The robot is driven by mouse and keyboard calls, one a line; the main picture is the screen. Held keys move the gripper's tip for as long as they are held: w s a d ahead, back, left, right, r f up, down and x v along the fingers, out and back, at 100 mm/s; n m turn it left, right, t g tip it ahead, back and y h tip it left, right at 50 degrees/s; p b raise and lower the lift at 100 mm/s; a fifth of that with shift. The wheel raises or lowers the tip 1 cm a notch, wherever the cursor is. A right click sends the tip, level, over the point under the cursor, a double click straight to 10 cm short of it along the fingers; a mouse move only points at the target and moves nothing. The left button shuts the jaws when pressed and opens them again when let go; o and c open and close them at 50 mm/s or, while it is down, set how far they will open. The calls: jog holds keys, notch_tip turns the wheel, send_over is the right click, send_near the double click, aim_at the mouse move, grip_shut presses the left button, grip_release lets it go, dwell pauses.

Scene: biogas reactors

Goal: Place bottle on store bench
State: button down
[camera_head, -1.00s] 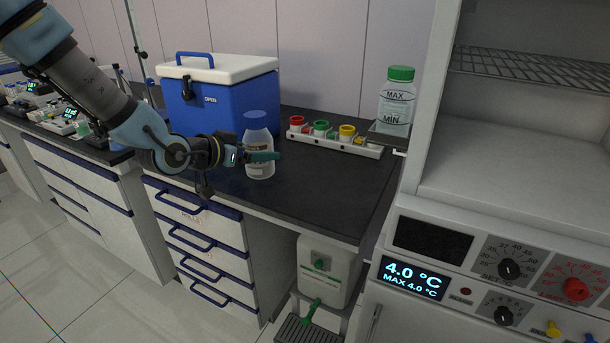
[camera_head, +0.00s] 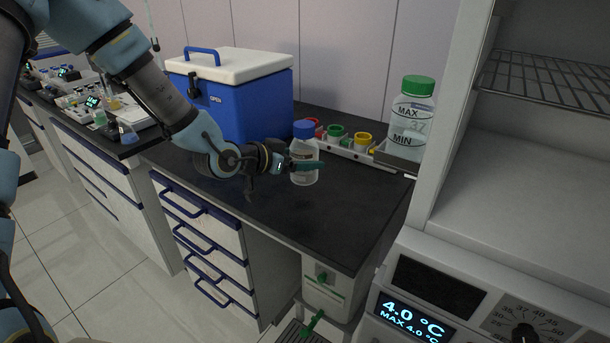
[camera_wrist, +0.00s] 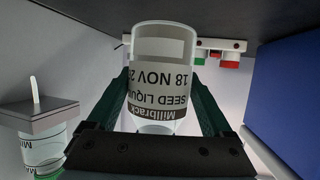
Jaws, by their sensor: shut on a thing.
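A clear bottle with a blue cap (camera_head: 304,152) is held upright at the bench. My gripper (camera_head: 308,166) is shut on it, with its teal fingers around the body. In the wrist view the bottle (camera_wrist: 163,75) appears upside down between the two fingers, with a label reading "SEED LIQUID" and "18 NOV". The dark store bench (camera_head: 330,215) spreads under and around the bottle. I cannot tell whether the bottle's base touches the bench top.
A blue cooler box (camera_head: 245,105) with a white lid stands behind left. A rack of coloured cups (camera_head: 350,150) and a green-capped MAX/MIN bottle (camera_head: 408,120) stand behind right. A cabinet with a 4.0 °C display (camera_head: 412,318) is at right. The bench's front right is clear.

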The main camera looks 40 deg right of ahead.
aim_at(302, 175)
jog(key=shift+f+p, duration=0.55)
jog(key=shift+f, duration=1.85)
jog(key=shift+f, duration=0.1)
jog(key=shift+f, duration=0.15)
grip_release()
jog(key=shift+a+r, duration=0.1)
jog(key=shift+r, duration=0.2)
jog(key=b+v, duration=0.2)
jog(key=v, duration=0.9)
jog(key=shift+a+b, duration=0.3)
jog(key=shift+a, duration=0.15)
